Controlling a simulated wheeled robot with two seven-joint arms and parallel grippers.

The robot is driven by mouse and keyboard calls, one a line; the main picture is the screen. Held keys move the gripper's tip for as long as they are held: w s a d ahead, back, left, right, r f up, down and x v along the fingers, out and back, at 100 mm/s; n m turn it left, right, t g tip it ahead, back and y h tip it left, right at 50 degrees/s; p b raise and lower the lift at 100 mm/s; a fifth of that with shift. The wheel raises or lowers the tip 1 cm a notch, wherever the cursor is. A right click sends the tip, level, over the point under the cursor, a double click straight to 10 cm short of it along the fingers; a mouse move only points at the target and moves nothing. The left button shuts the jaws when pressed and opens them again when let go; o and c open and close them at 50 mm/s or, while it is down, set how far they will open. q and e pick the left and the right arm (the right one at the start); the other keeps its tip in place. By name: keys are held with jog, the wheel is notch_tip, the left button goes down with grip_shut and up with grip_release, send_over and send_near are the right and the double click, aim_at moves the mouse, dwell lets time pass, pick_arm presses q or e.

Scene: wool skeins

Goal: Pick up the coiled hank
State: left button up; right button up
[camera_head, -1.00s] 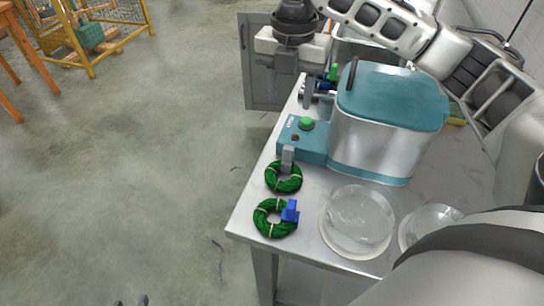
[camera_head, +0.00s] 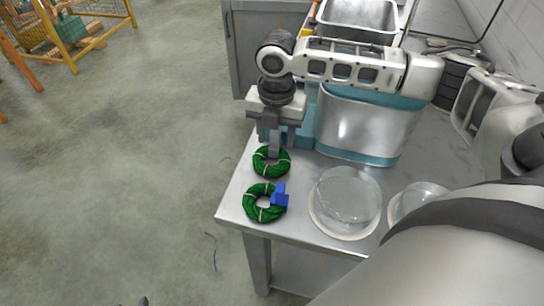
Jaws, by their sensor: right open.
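Two coiled green hanks with pale ties lie near the left front corner of the steel table (camera_head: 305,222). The farther hank (camera_head: 262,170) has an upright grey piece (camera_head: 274,150) at its far side. The nearer hank (camera_head: 250,212) carries a blue tag (camera_head: 280,197) on its right side. My right gripper (camera_head: 275,138) is open and points down above the far side of the farther hank. It partly hides the grey piece, and I cannot tell whether it touches it. My left gripper is not in view.
A teal and silver machine (camera_head: 362,130) stands right behind the hanks, partly hidden by my right arm. A clear round bowl (camera_head: 346,200) sits right of the nearer hank, with another bowl (camera_head: 414,200) farther right. Open floor lies left of the table.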

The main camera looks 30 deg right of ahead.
jog(key=shift+f, duration=0.15)
grip_shut()
